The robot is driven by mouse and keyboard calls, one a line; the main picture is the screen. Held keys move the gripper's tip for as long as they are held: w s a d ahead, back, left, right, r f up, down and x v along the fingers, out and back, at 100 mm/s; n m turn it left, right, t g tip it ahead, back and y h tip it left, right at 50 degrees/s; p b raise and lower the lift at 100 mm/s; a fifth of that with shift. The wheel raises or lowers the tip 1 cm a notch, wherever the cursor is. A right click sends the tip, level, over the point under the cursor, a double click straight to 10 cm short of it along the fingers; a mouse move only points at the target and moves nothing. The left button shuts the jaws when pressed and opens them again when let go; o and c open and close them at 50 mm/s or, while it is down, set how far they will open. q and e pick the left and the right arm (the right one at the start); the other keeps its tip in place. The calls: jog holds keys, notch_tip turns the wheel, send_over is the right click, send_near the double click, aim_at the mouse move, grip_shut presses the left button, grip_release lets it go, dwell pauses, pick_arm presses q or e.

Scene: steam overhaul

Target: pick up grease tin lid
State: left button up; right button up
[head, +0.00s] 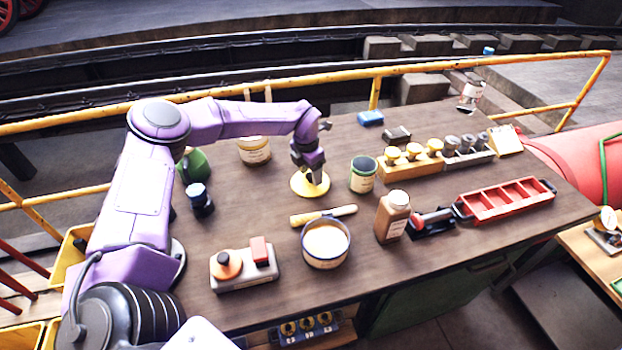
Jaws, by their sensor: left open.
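A round yellow lid (297,186), which looks like the grease tin lid, lies on the workbench near its middle. My left gripper (315,178) points down over the middle of the lid, with its fingertips at or just above it. The gripper is open; the fingers hide the middle of the lid, and I cannot tell whether they touch it. A dark green tin (363,177) with a pale label and an open top stands just right of the lid. My right gripper is not in view.
On the workbench (270,205), a yellow-handled brush or stick (323,215) and a bowl (326,244) lie in front of the lid. A brown bottle (393,217) is front right, a labelled jar (255,151) back left. A red tray (505,200) sits right.

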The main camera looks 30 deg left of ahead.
pick_arm(q)
jog(key=shift+s+r, duration=0.15)
jog(key=shift+s, duration=0.2)
jog(key=c, duration=0.5)
grip_shut()
